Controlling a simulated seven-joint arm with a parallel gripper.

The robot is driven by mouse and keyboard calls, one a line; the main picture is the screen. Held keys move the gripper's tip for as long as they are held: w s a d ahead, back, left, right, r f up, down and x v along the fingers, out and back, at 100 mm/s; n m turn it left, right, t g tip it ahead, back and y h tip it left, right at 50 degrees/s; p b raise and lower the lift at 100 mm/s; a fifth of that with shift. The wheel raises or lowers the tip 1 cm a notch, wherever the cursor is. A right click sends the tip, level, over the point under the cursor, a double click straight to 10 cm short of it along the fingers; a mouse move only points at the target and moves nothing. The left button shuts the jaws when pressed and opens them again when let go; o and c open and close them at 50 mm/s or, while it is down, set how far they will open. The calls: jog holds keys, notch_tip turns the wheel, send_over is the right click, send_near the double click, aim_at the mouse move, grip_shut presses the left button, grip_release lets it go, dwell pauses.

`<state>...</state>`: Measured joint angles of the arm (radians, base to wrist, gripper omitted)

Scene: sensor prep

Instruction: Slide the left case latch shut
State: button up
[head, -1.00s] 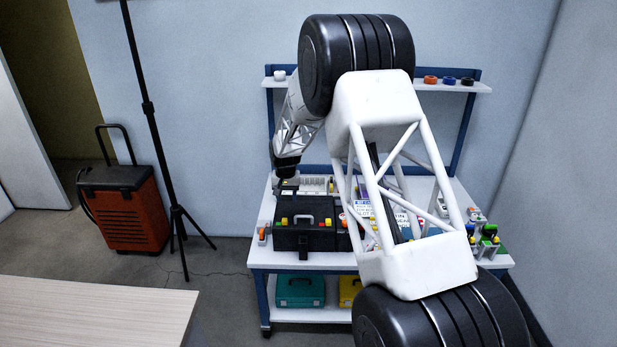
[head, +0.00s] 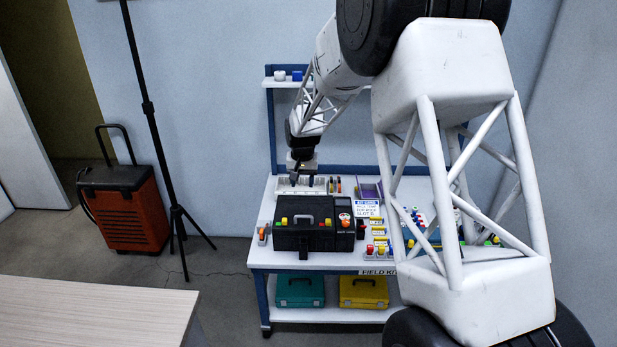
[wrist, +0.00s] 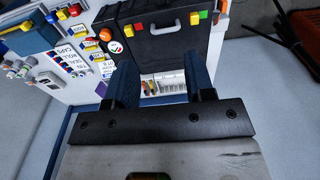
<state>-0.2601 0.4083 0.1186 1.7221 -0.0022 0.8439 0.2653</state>
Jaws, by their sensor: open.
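The black case (head: 305,235) stands on the workbench with its handle toward the front. Its left latch (head: 284,221) shows as a small yellow piece beside the handle in the head view. In the wrist view, which is turned around, the left latch (wrist: 194,18) is a yellow piece on the right, beside a green mark. I cannot tell its exact slide position. My gripper (head: 301,180) is open and empty, pointing down behind the case, above the white tray. In the wrist view my gripper's blue fingers (wrist: 160,78) are apart, with the case beyond them.
A white compartment tray (head: 265,187) lies behind the case. Labelled cards (head: 366,208) and small coloured parts lie to the right. An orange-topped item (head: 262,232) stands left of the case. A shelf (head: 283,84) is above; green (head: 300,300) and yellow (head: 363,302) cases are below.

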jog(key=shift+s+d+r, duration=0.55)
jog(key=shift+s+r, duration=0.1)
jog(key=shift+r, duration=0.15)
jog(key=shift+s+d+r, duration=0.5)
jog(key=shift+s+r, duration=0.15)
jog(key=shift+r, duration=0.15)
jog(key=shift+r, duration=0.1)
jog(key=s+d+r, duration=0.5)
jog(key=s, duration=0.3)
jog(key=s+d+r+t, duration=0.1)
jog(key=s+d+r, duration=0.35)
jog(key=s, duration=0.45)
jog(key=s+d+r, duration=0.4)
jog(key=s+r, duration=0.1)
jog(key=s, duration=0.3)
jog(key=s+d, duration=0.3)
jog(key=s, duration=1)
jog(key=s+d+f+t, duration=0.1)
jog(key=s+d, duration=0.3)
jog(key=s, duration=1)
